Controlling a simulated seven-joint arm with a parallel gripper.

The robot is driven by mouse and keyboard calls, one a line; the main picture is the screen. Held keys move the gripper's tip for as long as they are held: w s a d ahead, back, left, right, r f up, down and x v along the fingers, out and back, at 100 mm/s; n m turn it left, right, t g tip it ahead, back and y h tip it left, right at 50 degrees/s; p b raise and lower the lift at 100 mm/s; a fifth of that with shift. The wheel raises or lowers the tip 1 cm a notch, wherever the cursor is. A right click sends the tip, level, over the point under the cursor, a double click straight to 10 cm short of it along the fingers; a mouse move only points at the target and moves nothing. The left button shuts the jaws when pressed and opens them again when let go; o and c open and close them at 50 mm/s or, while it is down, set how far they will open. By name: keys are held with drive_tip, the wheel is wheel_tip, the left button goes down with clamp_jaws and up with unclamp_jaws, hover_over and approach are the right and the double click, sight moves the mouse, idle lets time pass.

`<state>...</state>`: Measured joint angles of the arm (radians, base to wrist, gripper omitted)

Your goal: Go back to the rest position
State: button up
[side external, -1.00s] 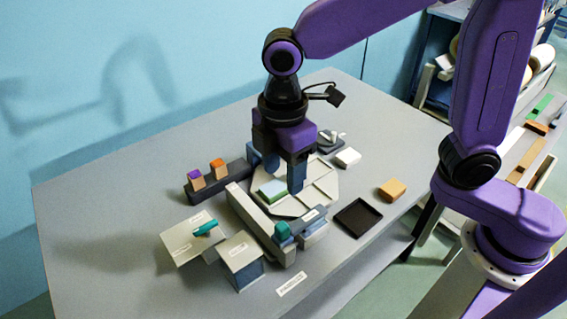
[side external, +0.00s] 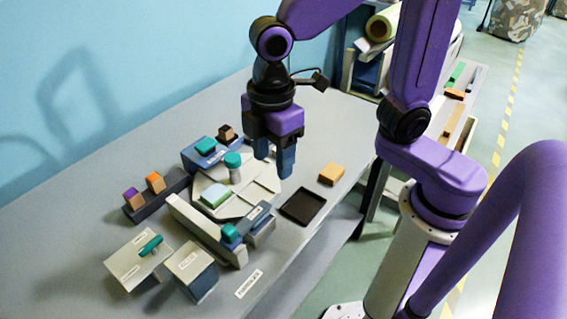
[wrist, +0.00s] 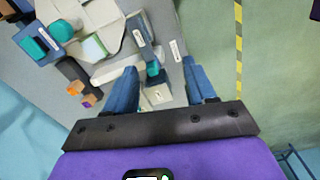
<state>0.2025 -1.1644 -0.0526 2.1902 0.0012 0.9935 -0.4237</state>
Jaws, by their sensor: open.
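My gripper (side external: 273,165) hangs from the arm above the table, fingers pointing down, apart and with nothing between them. In the wrist view its two blue fingers (wrist: 161,78) are spread, with the table far below them. The gripper is clear of all objects. A pale green and blue block (side external: 214,195) lies on the pale plate (side external: 263,183); the block also shows in the wrist view (wrist: 94,47).
On the grey table (side external: 75,225) stand a dark holder (side external: 160,203) with purple- and orange-topped blocks, grey boxes (side external: 191,270), a teal-capped jar (side external: 234,172), a black tray (side external: 303,207) and a tan block (side external: 331,174). Space around the raised gripper is free.

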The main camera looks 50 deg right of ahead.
drive_tip(key=s+d+f+m, duration=0.2)
drive_tip(key=s+d+m, duration=0.1)
drive_tip(key=s+d, duration=0.8)
drive_tip(key=shift+s+d, duration=0.2)
drive_tip(key=shift+d, duration=0.75)
